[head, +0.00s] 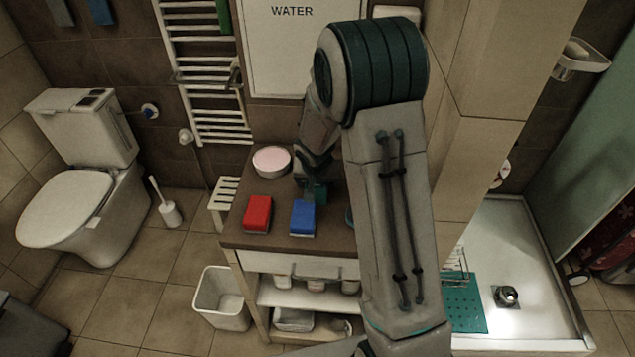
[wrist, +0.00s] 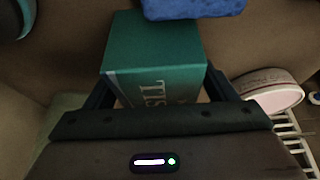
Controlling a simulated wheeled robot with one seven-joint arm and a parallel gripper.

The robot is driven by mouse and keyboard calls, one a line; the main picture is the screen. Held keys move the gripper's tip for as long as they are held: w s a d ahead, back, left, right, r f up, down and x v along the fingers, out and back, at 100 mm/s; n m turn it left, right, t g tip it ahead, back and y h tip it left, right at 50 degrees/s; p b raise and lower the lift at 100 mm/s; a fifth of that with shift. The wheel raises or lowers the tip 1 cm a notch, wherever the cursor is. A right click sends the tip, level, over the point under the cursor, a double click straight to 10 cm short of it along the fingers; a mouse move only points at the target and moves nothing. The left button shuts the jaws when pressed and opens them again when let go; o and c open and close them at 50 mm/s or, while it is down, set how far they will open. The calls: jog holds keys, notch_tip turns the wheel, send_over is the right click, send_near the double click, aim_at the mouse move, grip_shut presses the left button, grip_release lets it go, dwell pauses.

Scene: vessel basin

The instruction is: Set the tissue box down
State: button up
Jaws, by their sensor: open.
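The tissue box is a teal block with pale lettering. In the wrist view the tissue box (wrist: 155,60) sits between the two fingers of my gripper (wrist: 160,80). The fingers are open, one on each side of the box. In the head view only a small teal part of the tissue box (head: 320,193) shows beside my gripper (head: 310,180), over the brown cabinet top (head: 270,240); my arm hides the rest. The box appears to rest on that top, though its base is hidden.
A blue sponge (head: 303,217) lies close in front of the box, with a red sponge (head: 257,213) to its left. A round pink-topped tin (head: 271,160) stands behind to the left. A towel radiator (head: 205,70) is on the wall.

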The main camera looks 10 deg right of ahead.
jog(key=c, duration=1.2)
jog(key=shift+o, duration=0.2)
jog(key=shift+r, duration=0.1)
